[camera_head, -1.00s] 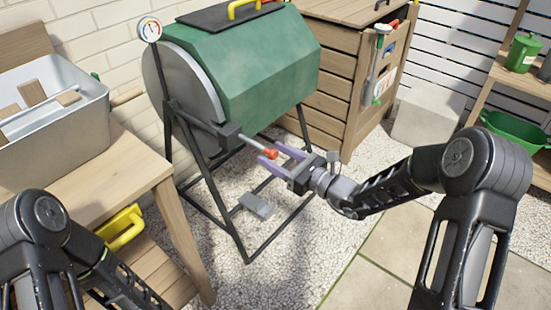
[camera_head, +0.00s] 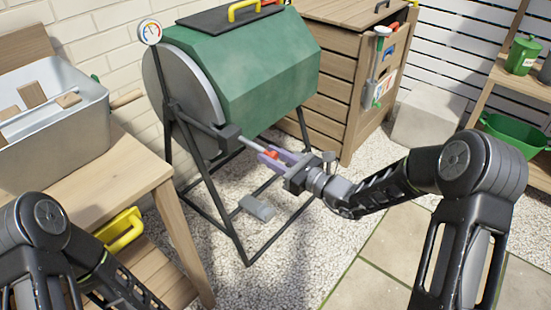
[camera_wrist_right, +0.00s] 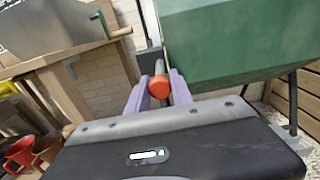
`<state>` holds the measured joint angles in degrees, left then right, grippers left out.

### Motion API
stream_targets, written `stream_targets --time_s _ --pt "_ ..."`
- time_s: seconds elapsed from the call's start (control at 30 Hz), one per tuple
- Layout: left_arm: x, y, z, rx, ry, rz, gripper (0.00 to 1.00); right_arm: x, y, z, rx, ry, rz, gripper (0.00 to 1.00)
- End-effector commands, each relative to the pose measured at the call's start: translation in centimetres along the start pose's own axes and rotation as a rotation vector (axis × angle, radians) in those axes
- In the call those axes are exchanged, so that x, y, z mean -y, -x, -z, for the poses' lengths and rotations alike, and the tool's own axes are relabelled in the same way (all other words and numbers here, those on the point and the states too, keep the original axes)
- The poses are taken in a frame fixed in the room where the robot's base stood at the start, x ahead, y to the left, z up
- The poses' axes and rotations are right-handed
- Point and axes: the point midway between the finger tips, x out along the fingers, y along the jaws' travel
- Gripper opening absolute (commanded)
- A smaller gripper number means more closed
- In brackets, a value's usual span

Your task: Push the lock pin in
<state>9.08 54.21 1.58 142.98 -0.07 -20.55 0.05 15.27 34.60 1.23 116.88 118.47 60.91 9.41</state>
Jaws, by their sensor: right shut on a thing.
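The lock pin is a grey rod (camera_head: 251,145) with a red knob (camera_head: 271,154). It sticks out of a dark block (camera_head: 230,137) on the black frame of the green drum (camera_head: 245,65). My right gripper (camera_head: 273,158) has its purple fingers shut on the red knob. In the right wrist view the red knob (camera_wrist_right: 159,87) sits between the two purple fingers (camera_wrist_right: 158,92), with the rod running away behind it to the block. My left arm shows at the lower left, but its gripper is out of view.
A wooden table (camera_head: 130,182) with a grey metal tub (camera_head: 85,128) stands at the left. A yellow-handled thing (camera_head: 122,229) is below it. A wooden bin (camera_head: 335,85) stands behind the drum.

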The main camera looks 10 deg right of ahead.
Motion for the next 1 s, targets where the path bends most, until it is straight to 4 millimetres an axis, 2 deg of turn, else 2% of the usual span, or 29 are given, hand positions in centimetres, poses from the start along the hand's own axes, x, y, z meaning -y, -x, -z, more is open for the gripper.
stream_targets --time_s 0.17,0.47,1.0 --pt "0.0 0.0 0.0 0.0 0.0 0.0 0.46 0.0 0.0 0.0 0.0 0.0 0.0 0.0" --pt "0.1 -0.2 0.0 0.0 0.0 0.0 0.46 0.0 -0.5 0.0 0.001 0.001 -0.001 0.0" --pt "0.3 -0.7 0.0 0.0 0.0 0.0 0.46 0.0 -2.6 0.0 0.001 0.001 0.0 0.0"
